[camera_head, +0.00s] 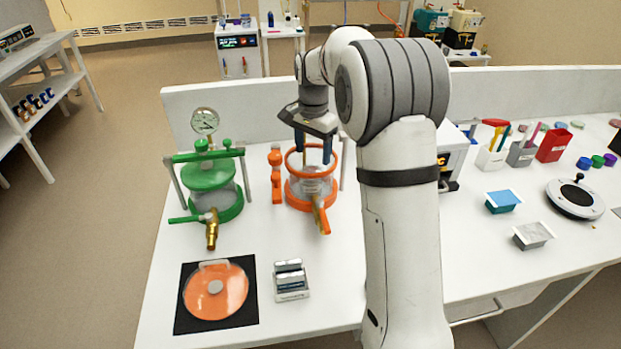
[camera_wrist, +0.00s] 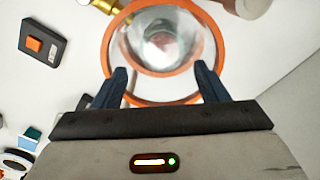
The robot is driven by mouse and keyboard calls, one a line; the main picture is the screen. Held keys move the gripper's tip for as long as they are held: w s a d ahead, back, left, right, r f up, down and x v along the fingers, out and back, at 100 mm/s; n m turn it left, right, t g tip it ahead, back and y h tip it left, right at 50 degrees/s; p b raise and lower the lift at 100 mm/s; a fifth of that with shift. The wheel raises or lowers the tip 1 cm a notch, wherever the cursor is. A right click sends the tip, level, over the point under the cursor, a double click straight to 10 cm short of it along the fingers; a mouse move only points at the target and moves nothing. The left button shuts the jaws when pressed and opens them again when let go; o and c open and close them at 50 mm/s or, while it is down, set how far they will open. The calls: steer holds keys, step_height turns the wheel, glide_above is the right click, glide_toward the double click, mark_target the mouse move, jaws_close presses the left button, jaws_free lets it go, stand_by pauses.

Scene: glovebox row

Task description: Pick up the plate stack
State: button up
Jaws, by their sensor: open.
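My gripper (camera_head: 313,150) is pointed down over the orange-rimmed vessel (camera_head: 294,190), with its two dark blue fingers spread at the ring. The vessel's inside (camera_wrist: 163,40) looks shiny and grey with a dark, reddish patch; I cannot make out a plate stack there. A small silver-grey ribbed block with a dark label (camera_head: 291,280) stands on the table in front; I cannot tell if it is the plate stack.
A green vessel (camera_head: 208,178) with a gauge stands left of the orange one. An orange disc (camera_head: 215,291) lies on a black mat (camera_head: 188,320) at front left. Holders (camera_head: 522,153), small trays (camera_head: 533,236) and a round device (camera_head: 574,198) occupy the right.

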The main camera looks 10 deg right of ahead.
mark_target(311, 170)
steer(key=shift+w, duration=0.2)
steer(key=shift+s+a+f+p, duration=0.15)
steer(key=shift+f+p, duration=0.15)
steer(key=shift+f, duration=1.7)
steer(key=shift+a+f+p, duration=0.1)
steer(key=shift+f+p, duration=0.15)
steer(key=shift+f, duration=1.75)
steer(key=shift+c, duration=0.2)
steer(key=c, duration=0.8)
steer(key=shift+r, duration=0.1)
